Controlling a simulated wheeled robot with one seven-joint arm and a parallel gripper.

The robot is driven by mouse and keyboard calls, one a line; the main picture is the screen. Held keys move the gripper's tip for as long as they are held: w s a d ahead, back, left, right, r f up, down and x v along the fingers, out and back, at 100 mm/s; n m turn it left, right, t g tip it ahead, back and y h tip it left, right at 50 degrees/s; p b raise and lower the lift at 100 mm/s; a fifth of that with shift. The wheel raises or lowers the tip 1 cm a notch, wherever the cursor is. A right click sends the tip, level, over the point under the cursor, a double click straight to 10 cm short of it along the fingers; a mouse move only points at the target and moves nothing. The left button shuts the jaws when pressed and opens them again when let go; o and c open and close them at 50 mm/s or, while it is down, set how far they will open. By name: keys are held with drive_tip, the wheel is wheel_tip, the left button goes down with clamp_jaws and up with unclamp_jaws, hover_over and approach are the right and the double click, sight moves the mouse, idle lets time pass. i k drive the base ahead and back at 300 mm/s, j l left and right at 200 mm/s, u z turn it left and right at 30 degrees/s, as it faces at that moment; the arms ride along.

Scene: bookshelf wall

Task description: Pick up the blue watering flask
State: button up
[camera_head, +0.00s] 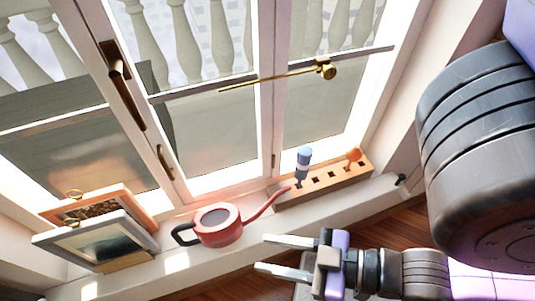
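A small upright blue object with a paler body (304,160) stands in a wooden block with square holes; its lower end is dark and narrow, and I cannot tell for certain that it is a flask. The only watering can in view (219,229) is red with a dark handle and a long spout, and it sits on the sill left of the block. My gripper (264,254) is at the bottom centre, pointing left, with its two pale fingers apart and nothing between them. It appears below and to the right of the red can, apart from it.
The wooden block (328,185) also holds an orange-topped object (354,155). Two picture frames (97,244) lean at the left of the sill (166,262). Behind stands a glazed window with a brass latch (324,71) and a dark handle (117,68).

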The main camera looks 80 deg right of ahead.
sight(305, 152)
drive_tip(key=k, duration=0.65)
drive_tip(key=l+u, duration=0.1)
drive_tip(key=u, duration=3.65)
drive_tip(key=k+l+u, duration=0.2)
drive_tip(key=u, duration=0.25)
